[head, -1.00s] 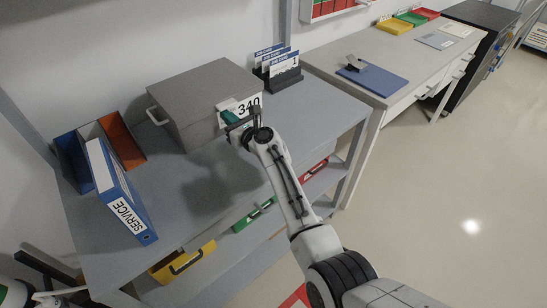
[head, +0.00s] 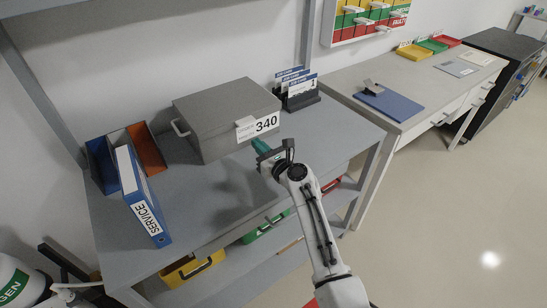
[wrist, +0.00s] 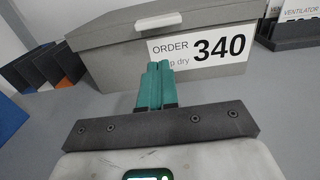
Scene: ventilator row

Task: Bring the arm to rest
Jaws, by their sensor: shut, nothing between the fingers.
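My gripper (head: 262,147) is in front of the grey lidded box (head: 212,112) marked 340, above the grey workbench (head: 205,205). In the wrist view its two green fingers (wrist: 157,80) are together with nothing between them. The box stands closed behind the fingertips in the wrist view, and the fingers overlap the lower left of its white label (wrist: 203,46). My arm reaches up from the lower right of the head view.
A blue SERVICE binder (head: 143,200) stands at the bench's left. A card holder (head: 297,90) stands right of the box. Yellow (head: 192,268) and green (head: 266,229) cases sit on the lower shelf. A second table with a blue clipboard (head: 389,103) is at right; floor there is clear.

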